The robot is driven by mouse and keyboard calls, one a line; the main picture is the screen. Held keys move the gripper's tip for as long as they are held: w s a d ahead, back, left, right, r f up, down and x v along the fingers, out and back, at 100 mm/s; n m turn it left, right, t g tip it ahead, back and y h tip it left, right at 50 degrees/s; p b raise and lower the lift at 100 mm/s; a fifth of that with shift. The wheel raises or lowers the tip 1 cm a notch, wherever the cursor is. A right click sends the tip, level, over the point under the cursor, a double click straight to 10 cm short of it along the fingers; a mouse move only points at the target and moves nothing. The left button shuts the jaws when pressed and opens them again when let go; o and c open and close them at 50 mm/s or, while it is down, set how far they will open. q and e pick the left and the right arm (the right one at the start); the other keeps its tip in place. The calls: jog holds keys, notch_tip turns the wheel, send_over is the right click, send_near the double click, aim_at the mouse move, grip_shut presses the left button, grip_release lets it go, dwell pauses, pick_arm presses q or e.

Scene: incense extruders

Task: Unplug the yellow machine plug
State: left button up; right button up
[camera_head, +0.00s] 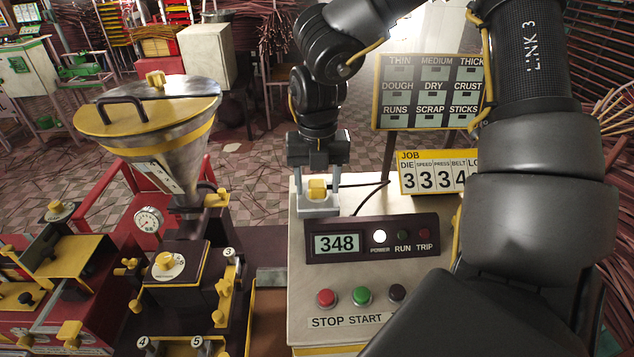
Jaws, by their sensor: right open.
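The yellow machine plug (317,189) sits upright at the top left of the pale control console (420,310). A dark cable runs from beside it to the right. My right gripper (318,207) points down over the plug. Its light grey fingers stand one on each side of the yellow plug, and the jaws are open. I cannot tell whether the fingers touch it. My left gripper is not in the picture.
A display panel (372,239) reading 348 has its power light lit. Red stop (326,298) and green start (361,296) buttons sit below. A yellow job counter (435,172) stands right of the plug. The extruder hopper (150,120) stands left. My right arm covers the right side.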

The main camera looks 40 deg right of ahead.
aim_at(317, 183)
jog(key=shift+b, duration=0.7)
dwell(0.6)
grip_shut()
dwell(0.4)
jog(key=shift+r, duration=0.1)
jog(key=shift+r+p, duration=1.65)
jog(key=shift+r, duration=1.3)
